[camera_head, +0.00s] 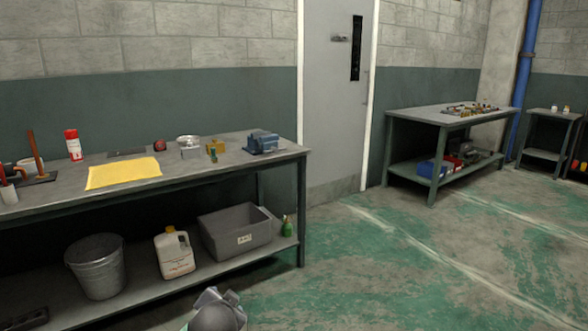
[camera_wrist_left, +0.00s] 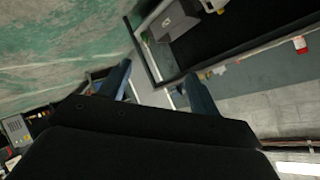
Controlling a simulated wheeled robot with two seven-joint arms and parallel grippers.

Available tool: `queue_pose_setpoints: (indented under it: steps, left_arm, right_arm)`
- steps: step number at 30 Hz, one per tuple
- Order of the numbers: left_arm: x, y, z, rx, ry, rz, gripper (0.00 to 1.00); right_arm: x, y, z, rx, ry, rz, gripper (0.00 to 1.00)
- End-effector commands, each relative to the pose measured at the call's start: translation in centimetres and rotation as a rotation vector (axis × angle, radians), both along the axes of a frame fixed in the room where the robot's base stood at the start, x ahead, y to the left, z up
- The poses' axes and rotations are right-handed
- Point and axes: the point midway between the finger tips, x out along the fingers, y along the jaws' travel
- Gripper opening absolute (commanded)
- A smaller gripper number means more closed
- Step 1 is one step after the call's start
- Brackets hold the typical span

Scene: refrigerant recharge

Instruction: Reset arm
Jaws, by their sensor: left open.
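My left gripper (camera_wrist_left: 160,88) shows in the left wrist view, its two dark fingers spread apart with nothing between them. The view beyond the fingers is tilted and takes in the green floor and the workbench. In the head view a grey rounded part of my own arm shows at the bottom edge, in front of the bench; the fingers cannot be made out there. My right gripper is in neither view.
A workbench (camera_head: 52,193) at left holds a yellow cloth (camera_head: 124,173), a red-and-white can (camera_head: 73,145) and a blue vise (camera_head: 262,142). Its lower shelf carries a bucket (camera_head: 97,266), a jug (camera_head: 174,253) and a grey bin (camera_head: 236,233). Open floor (camera_head: 400,270) lies at right.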

Motion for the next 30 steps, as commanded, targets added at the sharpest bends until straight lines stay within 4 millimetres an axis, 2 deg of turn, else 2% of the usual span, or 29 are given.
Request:
queue_pose_setpoints:
  steps: [1,6,12,23,30]
  left_arm:
    - [-1.7,-0.3,-0.4,-0.043,0.060,0.002,0.63]
    - [-6.5,-1.3,-2.5,-0.169,0.216,0.002,0.63]
    - [-11.5,-2.0,-4.0,-0.299,0.330,0.012,0.63]
    - [-20.8,-1.6,-7.2,-0.437,0.514,0.123,0.63]
    - [-28.3,-2.1,-9.7,-0.490,0.664,0.199,0.63]
  right_arm:
    - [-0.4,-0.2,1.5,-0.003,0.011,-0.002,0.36]
    - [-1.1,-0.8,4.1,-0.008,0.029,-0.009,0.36]
    - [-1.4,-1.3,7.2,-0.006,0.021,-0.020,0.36]
    - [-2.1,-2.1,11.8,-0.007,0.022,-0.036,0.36]
    - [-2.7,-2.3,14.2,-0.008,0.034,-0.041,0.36]
